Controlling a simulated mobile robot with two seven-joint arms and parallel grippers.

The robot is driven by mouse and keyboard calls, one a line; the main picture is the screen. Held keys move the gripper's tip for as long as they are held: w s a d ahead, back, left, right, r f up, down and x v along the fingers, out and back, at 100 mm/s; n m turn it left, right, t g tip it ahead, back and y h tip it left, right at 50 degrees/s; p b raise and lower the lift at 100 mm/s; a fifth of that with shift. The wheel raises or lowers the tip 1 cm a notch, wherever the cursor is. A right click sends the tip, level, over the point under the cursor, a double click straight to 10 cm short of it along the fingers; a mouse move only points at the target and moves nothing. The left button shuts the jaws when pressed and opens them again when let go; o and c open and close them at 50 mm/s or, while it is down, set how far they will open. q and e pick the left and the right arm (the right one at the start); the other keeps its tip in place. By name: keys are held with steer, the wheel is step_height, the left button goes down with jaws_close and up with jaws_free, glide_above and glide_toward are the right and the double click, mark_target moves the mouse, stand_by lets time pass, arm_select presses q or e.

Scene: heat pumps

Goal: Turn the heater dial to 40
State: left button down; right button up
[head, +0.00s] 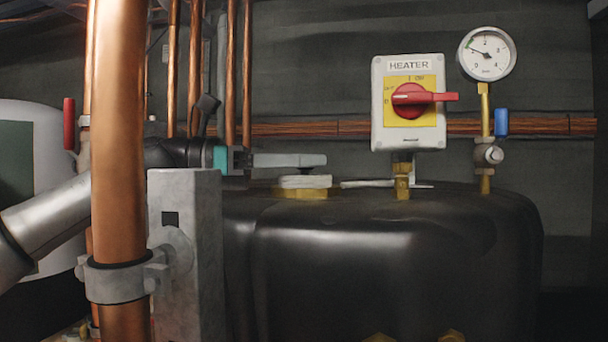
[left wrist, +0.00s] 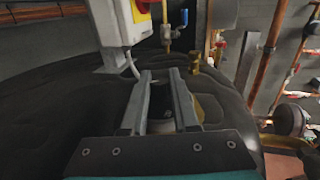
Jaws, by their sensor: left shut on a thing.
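The grey box labelled HEATER (head: 409,136) has a yellow plate and a red rotary handle (head: 408,100) pointing right. My left gripper (head: 320,161) reaches in from the left over the black tank, well below and left of that box. Its two fingers show in the left wrist view (left wrist: 160,73), partly parted, with a small dark thing between them. A pale, flat-topped cap (head: 306,182) on a brass base lies just under the fingers; it looks like a dial, and its numbers cannot be read. The jaws are shut on what seems to be this cap. My right gripper is not in view.
A black tank (head: 390,250) fills the middle below. A round gauge (head: 486,53) and a blue valve handle (head: 501,121) stand to the right of the box. A thick copper pipe (head: 118,150) and a grey bracket post (head: 200,275) stand in front at left.

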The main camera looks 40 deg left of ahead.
arm_select(q)
steer(key=n+t+y+b, duration=0.2)
steer(key=y, duration=0.1)
steer(key=shift+f+b, duration=0.2)
steer(key=shift+b, duration=0.15)
steer(key=shift+d+r+n+t+y+b, duration=0.1)
steer(key=shift+n+t+y+b, duration=0.55)
steer(key=shift+n+y+b, duration=0.55)
steer(key=shift+r+n+t+y+b, duration=0.1)
steer(key=shift+n+t+y+b, duration=0.7)
steer(key=shift+y, duration=0.7)
steer(key=shift+n+y, duration=0.3)
steer(key=c, duration=0.7)
jaws_free()
steer(key=shift+s, duration=0.1)
steer(key=b+v, duration=0.3)
steer(key=v, duration=1.1)
steer(key=shift+r+b, duration=0.1)
steer(key=shift+b, duration=0.3)
steer(key=shift+s+a, duration=0.25)
steer(key=shift+s, duration=0.3)
